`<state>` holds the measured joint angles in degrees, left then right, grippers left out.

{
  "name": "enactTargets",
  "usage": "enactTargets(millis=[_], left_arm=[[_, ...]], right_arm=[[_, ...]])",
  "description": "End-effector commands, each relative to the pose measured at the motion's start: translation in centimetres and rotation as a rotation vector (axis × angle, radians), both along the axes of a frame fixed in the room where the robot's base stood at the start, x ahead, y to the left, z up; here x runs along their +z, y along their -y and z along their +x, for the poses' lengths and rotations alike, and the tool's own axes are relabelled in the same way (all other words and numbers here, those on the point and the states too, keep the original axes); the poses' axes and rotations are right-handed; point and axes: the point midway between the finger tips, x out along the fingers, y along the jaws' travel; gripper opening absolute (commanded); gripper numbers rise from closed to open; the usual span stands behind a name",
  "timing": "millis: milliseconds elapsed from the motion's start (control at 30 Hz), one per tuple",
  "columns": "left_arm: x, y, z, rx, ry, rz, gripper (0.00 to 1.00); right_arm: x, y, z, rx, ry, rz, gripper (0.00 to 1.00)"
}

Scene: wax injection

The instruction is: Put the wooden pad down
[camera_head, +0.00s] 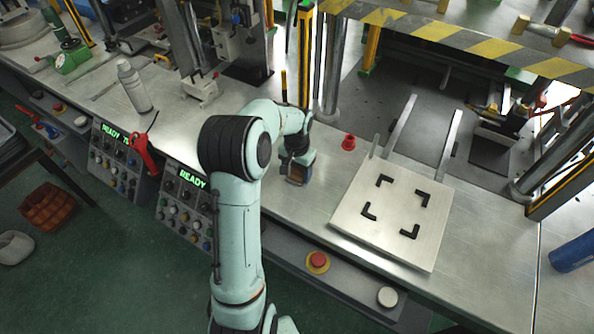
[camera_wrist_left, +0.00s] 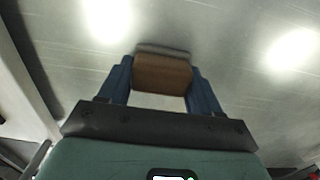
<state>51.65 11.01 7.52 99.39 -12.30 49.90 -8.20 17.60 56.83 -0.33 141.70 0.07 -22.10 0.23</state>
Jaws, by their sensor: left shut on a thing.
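The wooden pad (camera_wrist_left: 162,75) is a small brown block between the two blue fingers of my left gripper (camera_wrist_left: 161,80) in the left wrist view. In the head view the left gripper (camera_head: 300,171) is low over the metal bench (camera_head: 300,205), left of the square plate. The pad (camera_head: 296,179) shows there as a small brown patch, partly hidden by the gripper. The gripper is shut on it. I cannot tell whether the pad touches the bench. My right gripper is not in view.
A square metal plate (camera_head: 392,250) with black corner brackets lies to the right. A small red piece (camera_head: 348,142) stands close by. A white bottle (camera_head: 133,86) and control boxes (camera_head: 185,205) are to the left. A red button (camera_head: 318,260) is on the front edge.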

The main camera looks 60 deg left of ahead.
Motion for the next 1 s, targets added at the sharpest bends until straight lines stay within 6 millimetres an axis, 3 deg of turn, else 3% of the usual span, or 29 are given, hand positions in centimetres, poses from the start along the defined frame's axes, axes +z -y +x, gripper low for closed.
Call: enactTargets(millis=[67,100,167,567,1000], left_arm=[[-0.4,0.0,0.0,0.000,-0.001,-0.001,0.30],[-0.3,0.0,0.0,0.000,-0.001,-0.001,0.73],[-0.3,0.0,0.0,0.000,-0.001,-0.001,0.89],[0.6,0.0,0.1,0.000,0.002,0.002,0.89],[9.4,0.0,0.0,0.000,0.003,0.002,0.89]], right_arm=[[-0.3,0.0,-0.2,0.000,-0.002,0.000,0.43],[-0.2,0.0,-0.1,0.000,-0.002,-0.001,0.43],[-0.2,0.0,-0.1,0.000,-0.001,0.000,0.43],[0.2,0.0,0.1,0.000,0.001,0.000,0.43],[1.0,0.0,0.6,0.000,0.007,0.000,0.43]])
